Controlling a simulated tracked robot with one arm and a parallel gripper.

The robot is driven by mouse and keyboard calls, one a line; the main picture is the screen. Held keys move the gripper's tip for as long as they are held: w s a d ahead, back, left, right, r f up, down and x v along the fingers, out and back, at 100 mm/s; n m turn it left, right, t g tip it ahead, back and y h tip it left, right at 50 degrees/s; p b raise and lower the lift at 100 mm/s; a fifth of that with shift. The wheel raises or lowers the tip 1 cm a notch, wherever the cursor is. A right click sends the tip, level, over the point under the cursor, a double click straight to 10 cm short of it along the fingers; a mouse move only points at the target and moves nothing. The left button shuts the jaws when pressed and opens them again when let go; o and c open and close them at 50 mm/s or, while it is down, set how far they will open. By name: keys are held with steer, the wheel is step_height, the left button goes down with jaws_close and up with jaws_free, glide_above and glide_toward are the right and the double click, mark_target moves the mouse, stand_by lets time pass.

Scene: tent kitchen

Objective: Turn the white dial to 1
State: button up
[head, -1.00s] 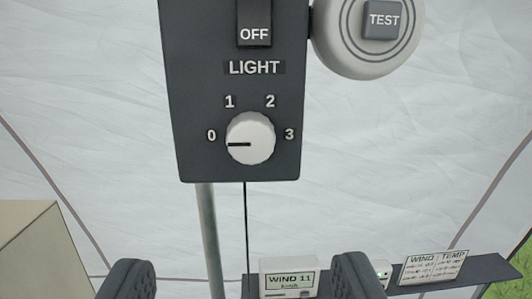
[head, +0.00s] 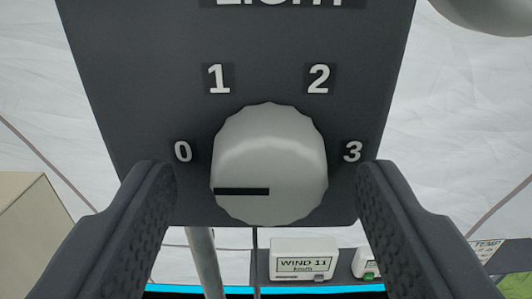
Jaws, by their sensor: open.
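The white dial (head: 270,155) sits low on a dark grey panel (head: 140,60), with the numbers 0, 1, 2 and 3 around it. Its black pointer line lies level and points left, on the side of the 0 (head: 183,151). The 1 (head: 218,79) is above the dial to the left. My gripper (head: 267,180) is open, with one dark finger on each side of the dial. Gaps show between the fingers and the dial, and nothing is held. The LIGHT label is partly cut off at the top.
A round pale device (head: 490,12) is at the top right. Below the panel stand a pole (head: 204,262) and a small WIND 11 display (head: 303,261) on a dark shelf. A beige box (head: 32,228) is at the left. White tent fabric lies behind.

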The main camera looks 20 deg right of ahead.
steer(key=shift+w+d, duration=0.1)
steer(key=shift+w, duration=0.1)
steer(key=c, duration=1)
steer(key=shift+a+f, duration=0.1)
steer(key=shift+a, duration=0.15)
steer(key=shift+s+d, duration=0.1)
steer(key=shift+d, duration=0.05)
steer(key=shift+r, duration=0.2)
steer(key=shift+m, duration=0.4)
